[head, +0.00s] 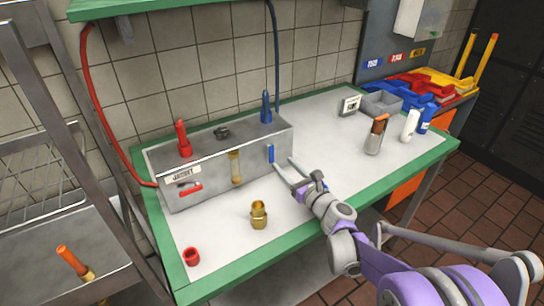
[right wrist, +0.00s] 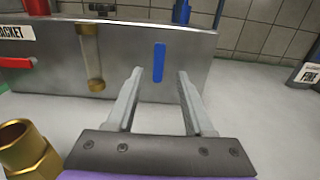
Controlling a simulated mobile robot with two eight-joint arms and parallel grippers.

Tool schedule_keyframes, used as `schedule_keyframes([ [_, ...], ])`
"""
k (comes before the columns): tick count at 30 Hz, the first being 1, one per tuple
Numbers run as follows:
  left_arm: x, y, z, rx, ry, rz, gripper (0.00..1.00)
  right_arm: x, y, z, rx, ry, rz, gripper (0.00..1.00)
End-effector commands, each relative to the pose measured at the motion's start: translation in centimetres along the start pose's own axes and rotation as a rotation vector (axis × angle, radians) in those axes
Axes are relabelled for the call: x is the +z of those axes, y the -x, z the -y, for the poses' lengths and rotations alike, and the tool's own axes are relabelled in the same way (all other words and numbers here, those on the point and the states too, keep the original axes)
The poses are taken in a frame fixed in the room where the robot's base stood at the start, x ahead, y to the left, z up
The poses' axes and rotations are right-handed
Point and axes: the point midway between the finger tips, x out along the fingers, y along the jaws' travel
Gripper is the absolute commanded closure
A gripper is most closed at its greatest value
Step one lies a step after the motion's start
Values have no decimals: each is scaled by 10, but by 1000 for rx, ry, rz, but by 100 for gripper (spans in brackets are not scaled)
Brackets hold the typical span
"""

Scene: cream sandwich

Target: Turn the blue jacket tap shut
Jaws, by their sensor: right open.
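The blue jacket tap handle (head: 270,153) stands upright on the right part of the grey metal box's front face. In the right wrist view the blue handle (right wrist: 159,62) is upright, just beyond and between my fingertips. My right gripper (head: 284,168) is open and empty, with its fingers pointing at the blue handle; no contact is visible. It also shows in the right wrist view (right wrist: 160,85). A red lever (head: 189,190) lies near level on the box's left, under a "JACKET" label (head: 183,175). My left gripper is not in view.
A brass fitting (head: 259,215) and a red cap (head: 191,256) stand on the green-edged table (head: 225,287) in front of the box. A sight glass (head: 236,167) sits between the levers. The white tabletop right of my gripper is mostly clear.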

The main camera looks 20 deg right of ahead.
Motion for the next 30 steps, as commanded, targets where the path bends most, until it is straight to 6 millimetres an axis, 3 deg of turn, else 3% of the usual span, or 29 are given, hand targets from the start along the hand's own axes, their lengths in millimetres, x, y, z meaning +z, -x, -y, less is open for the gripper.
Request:
schedule_keyframes([
  [3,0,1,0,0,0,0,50,0,-24,-1,3,-1,0,48],
  [9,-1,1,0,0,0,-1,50,0,-53,-1,3,0,0,48],
  [22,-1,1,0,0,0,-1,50,0,-64,-1,1,3,-1,48],
  [30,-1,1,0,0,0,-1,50,0,-64,-1,1,3,-1,94],
])
